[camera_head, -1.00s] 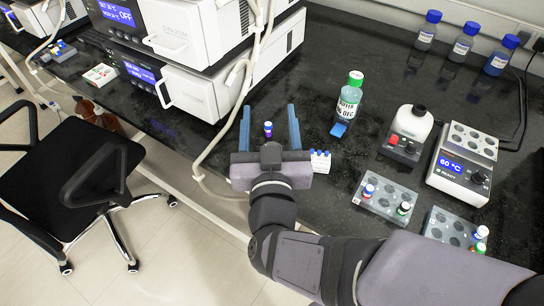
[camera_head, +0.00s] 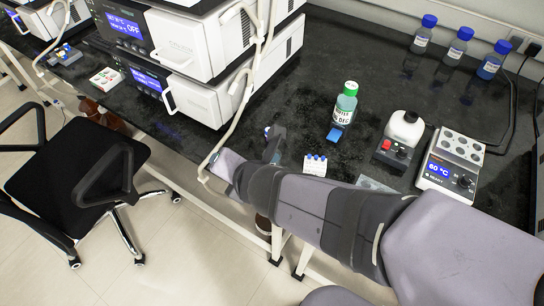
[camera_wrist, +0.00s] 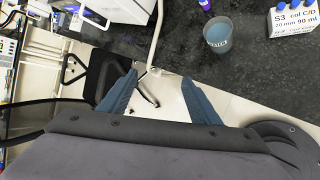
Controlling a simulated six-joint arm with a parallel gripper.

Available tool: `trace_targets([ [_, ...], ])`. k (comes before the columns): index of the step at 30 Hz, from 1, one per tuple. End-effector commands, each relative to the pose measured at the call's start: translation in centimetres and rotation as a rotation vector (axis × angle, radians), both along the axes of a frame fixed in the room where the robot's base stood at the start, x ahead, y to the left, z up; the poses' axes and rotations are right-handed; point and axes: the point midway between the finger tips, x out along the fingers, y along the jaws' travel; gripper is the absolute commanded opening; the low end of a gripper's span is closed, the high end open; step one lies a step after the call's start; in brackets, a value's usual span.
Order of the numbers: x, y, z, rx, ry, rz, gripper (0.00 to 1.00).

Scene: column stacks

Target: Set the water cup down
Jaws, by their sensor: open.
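A cup of bluish water (camera_wrist: 217,34) stands upright on the dark bench in the wrist view, apart from my gripper (camera_wrist: 158,88). My gripper's two blue fingers are spread with nothing between them, and they lie over the bench's front edge and the floor in that view. A small purple-capped vial (camera_wrist: 205,5) stands just beyond the cup.
A white rack with blue-capped vials (camera_wrist: 293,19) stands right of the cup; it also shows in the head view (camera_head: 315,165). A green-capped bottle (camera_head: 344,105) is behind it. A hanging tube (camera_head: 240,97) passes close to my gripper. A chair (camera_head: 75,175) stands in front.

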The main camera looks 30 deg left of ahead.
Motion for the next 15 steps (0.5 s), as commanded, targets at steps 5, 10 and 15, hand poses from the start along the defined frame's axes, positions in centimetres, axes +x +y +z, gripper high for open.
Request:
trace_targets([
  [5, 5.2, -2.4, 2.6, -0.206, -0.337, 0.107, 0.57],
  [10, 9.6, -3.9, 6.1, -0.363, -0.609, 0.164, 0.57],
  [15, 10.2, -4.2, 3.6, -0.394, -0.647, 0.175, 0.57],
])
